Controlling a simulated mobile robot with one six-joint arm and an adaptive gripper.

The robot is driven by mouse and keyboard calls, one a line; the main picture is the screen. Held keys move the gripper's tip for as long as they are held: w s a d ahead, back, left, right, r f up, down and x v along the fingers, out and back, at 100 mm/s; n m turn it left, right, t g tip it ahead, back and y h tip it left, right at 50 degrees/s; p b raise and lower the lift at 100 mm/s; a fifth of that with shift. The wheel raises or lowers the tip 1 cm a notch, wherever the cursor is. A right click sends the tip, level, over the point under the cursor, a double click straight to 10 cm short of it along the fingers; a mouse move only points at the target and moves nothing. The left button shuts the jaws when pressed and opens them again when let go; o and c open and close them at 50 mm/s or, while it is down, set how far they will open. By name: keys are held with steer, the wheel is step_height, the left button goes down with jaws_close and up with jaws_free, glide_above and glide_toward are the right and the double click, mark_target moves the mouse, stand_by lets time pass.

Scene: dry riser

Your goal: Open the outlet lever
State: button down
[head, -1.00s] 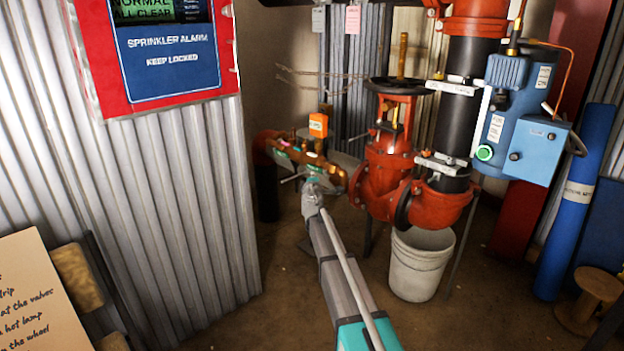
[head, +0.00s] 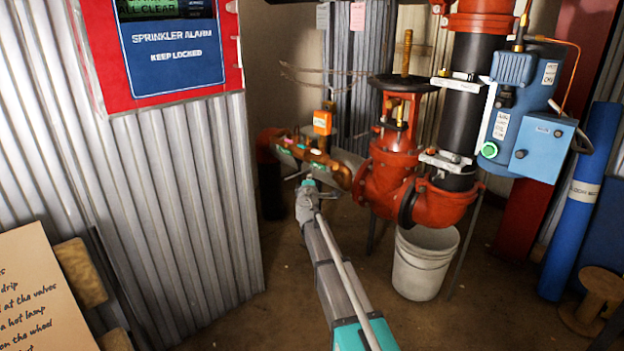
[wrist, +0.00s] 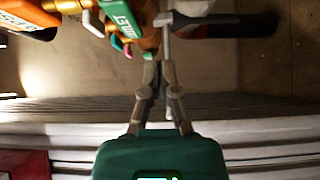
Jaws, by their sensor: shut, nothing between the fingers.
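The brass outlet pipework (head: 318,160) runs in front of the red valve body, with an orange tag (head: 323,122) above it and small green and pink labels. A thin silver lever (head: 295,177) sticks out from it to the left. The wrist view shows a grey metal T-shaped handle (wrist: 205,19) beside the brass fitting (wrist: 146,28), with a thin bar running down by my fingertips. My gripper (wrist: 158,72) is shut and empty, close to that bar. I cannot tell whether they touch. In the head view my gripper (head: 306,188) is just below the silver lever and partly hides the pipework.
Red valve and pipe (head: 385,180) stand right of the outlet, with a blue motor box (head: 540,145) beyond. A white bucket (head: 423,262) stands below. A corrugated wall (head: 185,200) with a red alarm panel (head: 90,60) is on the left. Floor between is clear.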

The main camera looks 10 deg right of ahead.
steer(key=shift+s+a, duration=0.65)
steer(key=shift+a, duration=0.2)
